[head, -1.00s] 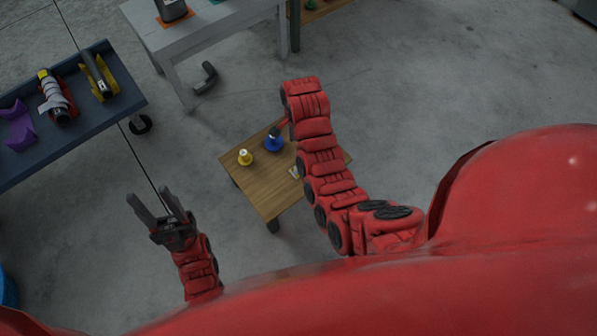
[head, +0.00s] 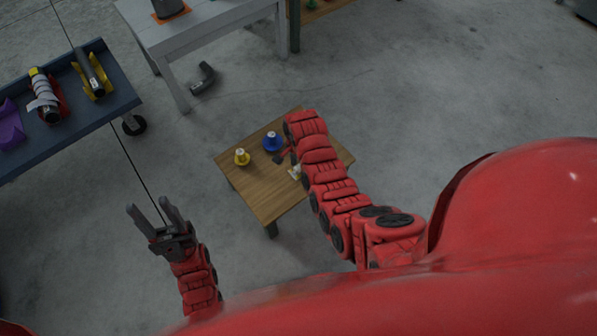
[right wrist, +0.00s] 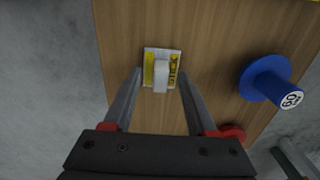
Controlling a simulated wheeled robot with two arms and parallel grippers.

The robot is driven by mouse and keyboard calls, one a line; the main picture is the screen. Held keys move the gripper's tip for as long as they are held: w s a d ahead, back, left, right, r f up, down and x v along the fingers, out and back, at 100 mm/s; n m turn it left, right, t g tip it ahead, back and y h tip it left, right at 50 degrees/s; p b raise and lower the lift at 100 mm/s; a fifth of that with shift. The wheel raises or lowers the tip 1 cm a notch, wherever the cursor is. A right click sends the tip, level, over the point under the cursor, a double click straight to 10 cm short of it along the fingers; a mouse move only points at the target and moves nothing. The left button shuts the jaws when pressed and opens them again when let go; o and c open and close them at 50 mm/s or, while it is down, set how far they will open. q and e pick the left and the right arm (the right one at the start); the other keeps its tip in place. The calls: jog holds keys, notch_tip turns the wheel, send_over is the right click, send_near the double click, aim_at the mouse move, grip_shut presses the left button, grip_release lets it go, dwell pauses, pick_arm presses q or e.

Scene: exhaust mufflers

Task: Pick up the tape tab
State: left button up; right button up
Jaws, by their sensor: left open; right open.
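The tape tab (right wrist: 161,76) is a small white upright strip on a white-and-yellow printed pad. It lies on the small wooden table (head: 250,190). In the head view the pad (head: 295,173) is partly hidden by my right arm. In the right wrist view my right gripper (right wrist: 160,74) is open, with one finger on each side of the tab and visible gaps between them. I cannot tell its height above the table. My left gripper (head: 149,205) is open and empty, left of the table.
A blue spool-shaped object (head: 272,142) and a yellow one (head: 242,157) stand on the small table. The blue one (right wrist: 268,82) is right of my right gripper. A dark blue cart (head: 117,105) holding muffler parts is at the left. A grey table (head: 205,35) stands behind.

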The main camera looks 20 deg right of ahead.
jog(key=shift+f, duration=0.55)
jog(key=shift+r, duration=0.1)
grip_shut()
jog(key=shift+r+p, duration=0.3)
jog(key=shift+r, duration=0.2)
notch_tip(320, 180, up, 3)
jog(key=shift+w+r+p, duration=0.1)
jog(key=shift+p, duration=0.7)
jog(key=s+a+p, duration=0.2)
jog(key=s+a, duration=0.1)
jog(key=s, duration=0.4)
jog(key=s+a+p, duration=0.1)
jog(key=s+a, duration=0.2)
jog(key=s, duration=0.4)
jog(key=shift+s+a+r+p, duration=0.35)
jog(key=shift+r, duration=0.05)
